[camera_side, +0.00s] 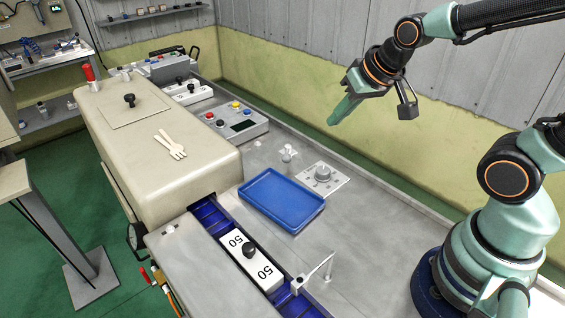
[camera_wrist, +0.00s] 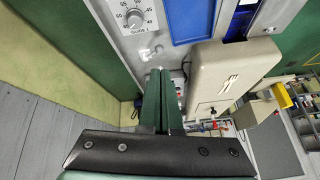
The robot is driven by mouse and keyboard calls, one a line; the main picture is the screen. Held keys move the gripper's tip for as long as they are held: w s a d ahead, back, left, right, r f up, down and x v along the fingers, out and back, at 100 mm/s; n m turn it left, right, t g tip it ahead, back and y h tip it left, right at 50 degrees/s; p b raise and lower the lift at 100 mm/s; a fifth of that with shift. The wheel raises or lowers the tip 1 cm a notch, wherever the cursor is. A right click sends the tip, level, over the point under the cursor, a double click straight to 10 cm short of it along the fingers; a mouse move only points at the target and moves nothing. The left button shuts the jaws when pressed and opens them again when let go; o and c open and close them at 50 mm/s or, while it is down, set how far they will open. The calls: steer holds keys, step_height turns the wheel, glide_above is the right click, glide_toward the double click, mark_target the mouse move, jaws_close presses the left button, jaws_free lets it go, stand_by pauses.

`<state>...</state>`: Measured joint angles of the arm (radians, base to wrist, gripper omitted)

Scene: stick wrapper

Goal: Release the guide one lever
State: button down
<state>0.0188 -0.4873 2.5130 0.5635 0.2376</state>
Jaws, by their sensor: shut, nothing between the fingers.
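A dial (camera_side: 323,173) sits on a white plate on the grey bench; in the wrist view the dial (camera_wrist: 134,18) is marked GUIDE 1. Beside it is a small pale lever-like fitting (camera_side: 288,152), which also shows in the wrist view (camera_wrist: 150,50) just beyond my fingertips. Which way it is set is too small to tell. My gripper (camera_side: 333,122) is shut and empty, raised in the air above the far side of the bench, apart from the fitting. In the wrist view its green fingers (camera_wrist: 160,70) lie together.
A blue tray (camera_side: 282,200) lies near the dial. A white block (camera_side: 250,258) marked 50 sits in the channel. A button panel (camera_side: 236,122) stands behind.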

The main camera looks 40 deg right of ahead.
steer(key=w+d+f+m+t, duration=0.1)
steer(key=w+f+m, duration=0.4)
steer(key=f, duration=0.6)
steer(key=shift+w+d+m+t, duration=0.3)
steer(key=shift+d+m, duration=0.15)
steer(key=shift+m, duration=0.35)
steer(key=shift+x, duration=5)
